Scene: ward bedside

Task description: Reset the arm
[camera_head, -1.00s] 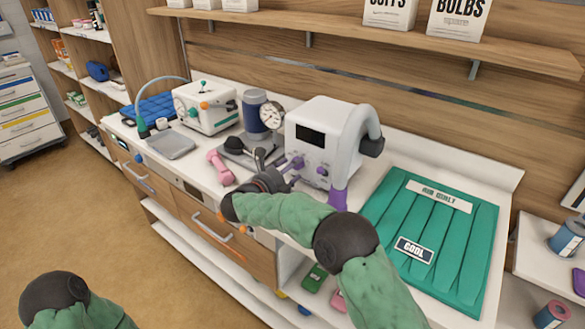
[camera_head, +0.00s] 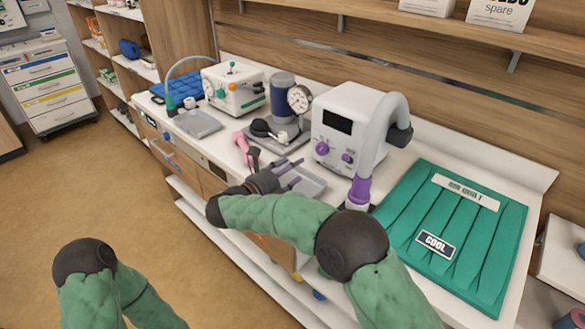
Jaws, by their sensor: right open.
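My right arm, in a green sleeve with dark joints, comes in from the lower right. Its dark gripper (camera_head: 284,172) is open and hangs over the front part of the white counter. The fingers point away from me, over a small grey tray (camera_head: 311,187), with nothing seen between them. My left arm (camera_head: 98,285) shows at the lower left over the floor. Its elbow is in view, but its gripper is not.
A white machine (camera_head: 349,122) with a grey hose stands just beyond the right gripper. A pink dumbbell-like item (camera_head: 241,144), a gauge device (camera_head: 283,105) and a white box (camera_head: 233,88) stand leftward. A green COOL pad (camera_head: 456,232) lies right. Open floor (camera_head: 110,190) is at left.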

